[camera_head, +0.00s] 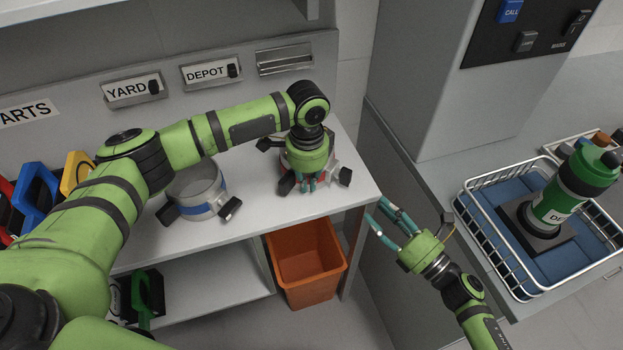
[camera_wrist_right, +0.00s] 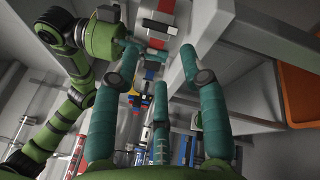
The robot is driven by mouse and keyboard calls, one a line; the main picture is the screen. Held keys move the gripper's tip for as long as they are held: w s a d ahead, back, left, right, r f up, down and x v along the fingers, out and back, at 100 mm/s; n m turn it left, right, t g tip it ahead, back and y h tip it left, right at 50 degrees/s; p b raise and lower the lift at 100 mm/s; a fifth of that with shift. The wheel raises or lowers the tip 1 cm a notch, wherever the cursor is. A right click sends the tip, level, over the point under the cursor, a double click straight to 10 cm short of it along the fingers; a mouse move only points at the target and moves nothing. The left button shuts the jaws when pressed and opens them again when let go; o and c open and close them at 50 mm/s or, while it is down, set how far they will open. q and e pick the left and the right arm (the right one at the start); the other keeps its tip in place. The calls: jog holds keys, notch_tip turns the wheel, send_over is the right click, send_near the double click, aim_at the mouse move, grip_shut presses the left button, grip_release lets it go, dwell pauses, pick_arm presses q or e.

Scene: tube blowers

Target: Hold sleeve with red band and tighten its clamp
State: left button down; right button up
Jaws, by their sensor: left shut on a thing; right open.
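The sleeve with the red band (camera_head: 332,163) is a grey cylinder on the right end of the shelf top, mostly hidden under my left gripper (camera_head: 308,183). Black clamp parts (camera_head: 345,176) stick out around it. My left gripper comes down from above and is shut on this sleeve. In the right wrist view the red band (camera_wrist_right: 163,10) shows at the top, beside my left gripper (camera_wrist_right: 125,45). My right gripper (camera_head: 377,210) is open and empty, off the shelf's right end, below and right of the sleeve. Its teal fingers are spread in the wrist view (camera_wrist_right: 158,90).
A grey sleeve with a blue band (camera_head: 208,207) stands left on the same shelf top. An orange bin (camera_head: 308,262) sits below. A wire basket (camera_head: 492,258) with a green bottle (camera_head: 577,185) is at right. A grey cabinet wall rises behind my right gripper.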

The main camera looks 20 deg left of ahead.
aim_at(351, 176)
notch_tip(351, 176, up, 8)
jog(key=w+d+n+g+h, duration=0.25)
jog(key=n+g, duration=0.45)
jog(key=n, duration=0.5)
jog(key=shift+h, duration=0.35)
jog(key=x, duration=1.2)
jog(key=shift+w+a, duration=0.15)
jog(key=shift+a, duration=0.05)
grip_shut()
